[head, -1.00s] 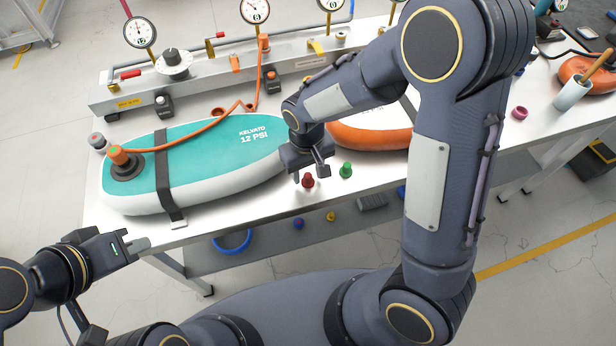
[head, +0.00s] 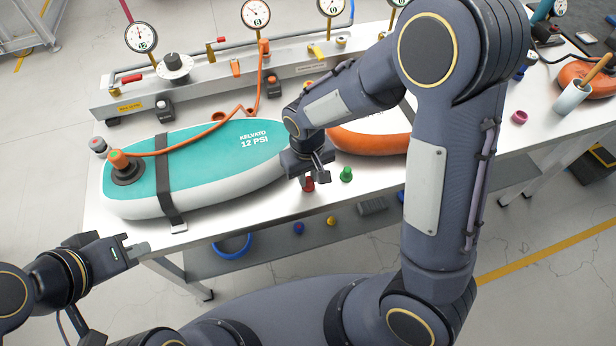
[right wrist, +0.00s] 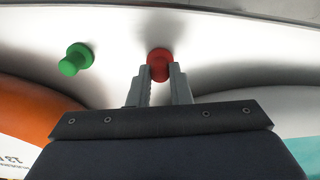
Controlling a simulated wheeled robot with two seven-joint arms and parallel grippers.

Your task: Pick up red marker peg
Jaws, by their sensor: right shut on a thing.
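The red marker peg (head: 309,184) stands upright near the front edge of the white table (head: 255,205). My right gripper (head: 312,179) is down over it, with its fingers on either side. In the right wrist view the red peg (right wrist: 159,62) sits between the two fingertips (right wrist: 160,78), which are closed on it. The gripper partly hides the peg in the head view. My left gripper (head: 138,250) is empty in front of the table at the lower left, its fingers seen edge-on, so its opening is unclear.
A green peg (head: 346,174) stands just right of the red one; it also shows in the right wrist view (right wrist: 75,59). A teal board (head: 215,150) with a black strap lies to the left, an orange board (head: 365,140) behind. Gauges and a pipe rail line the back.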

